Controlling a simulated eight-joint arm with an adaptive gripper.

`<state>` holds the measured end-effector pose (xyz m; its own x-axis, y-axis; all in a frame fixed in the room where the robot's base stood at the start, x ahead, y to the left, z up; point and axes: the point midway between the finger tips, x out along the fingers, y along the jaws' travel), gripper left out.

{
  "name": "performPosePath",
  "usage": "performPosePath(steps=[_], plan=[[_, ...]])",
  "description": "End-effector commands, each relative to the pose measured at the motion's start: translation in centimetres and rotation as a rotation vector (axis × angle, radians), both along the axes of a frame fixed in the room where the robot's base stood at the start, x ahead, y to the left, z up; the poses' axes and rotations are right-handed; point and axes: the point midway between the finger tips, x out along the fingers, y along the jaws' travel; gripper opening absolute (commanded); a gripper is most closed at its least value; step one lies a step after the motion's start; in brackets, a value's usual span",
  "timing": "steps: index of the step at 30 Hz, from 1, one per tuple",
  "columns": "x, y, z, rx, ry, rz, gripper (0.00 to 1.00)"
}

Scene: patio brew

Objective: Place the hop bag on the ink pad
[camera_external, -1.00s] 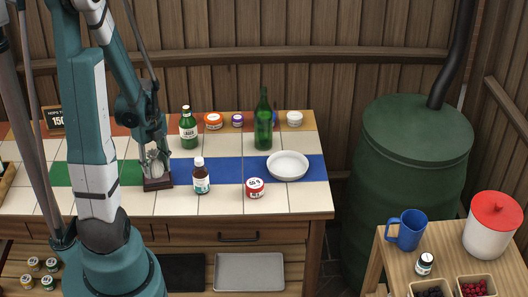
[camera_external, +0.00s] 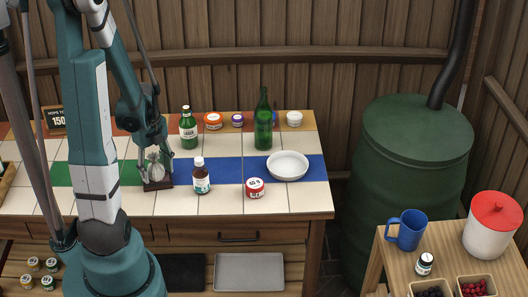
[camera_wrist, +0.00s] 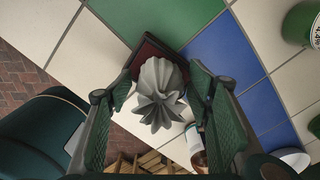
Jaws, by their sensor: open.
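The hop bag (camera_external: 158,166) is a small pale grey gathered pouch. It stands on the ink pad (camera_external: 158,185), a dark red-brown block on the tiled counter. In the wrist view the bag (camera_wrist: 160,98) covers part of the pad (camera_wrist: 146,52). My gripper (camera_external: 156,152) is just above and around the bag. In the wrist view its two green-padded fingers (camera_wrist: 160,82) are spread on either side of the bag, with gaps between. The underside of the bag is hidden.
A brown bottle with a white cap (camera_external: 201,177) stands close right of the pad, with a red-labelled tin (camera_external: 255,188) and white dish (camera_external: 288,166) beyond. Green bottles (camera_external: 188,128) (camera_external: 263,122) and small jars stand behind. Blue tiles between are mostly bare.

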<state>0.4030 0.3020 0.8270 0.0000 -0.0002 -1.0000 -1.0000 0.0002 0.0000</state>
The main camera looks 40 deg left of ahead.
Motion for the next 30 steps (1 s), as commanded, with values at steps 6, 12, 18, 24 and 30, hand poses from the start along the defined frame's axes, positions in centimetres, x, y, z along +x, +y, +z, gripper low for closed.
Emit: performPosePath(steps=[6, 12, 18, 24, 30], plan=[[0.0, 0.0, 0.1, 0.000, 0.000, 0.000, 0.51], [0.0, 0.0, 0.7, 0.000, 0.000, 0.000, 0.51], [0.0, 0.0, 2.3, 0.000, 0.000, 0.000, 0.51], [0.0, 0.0, 4.4, 0.000, 0.000, 0.000, 0.51], [-0.1, 0.0, 6.6, 0.000, 0.000, 0.000, 0.51]])
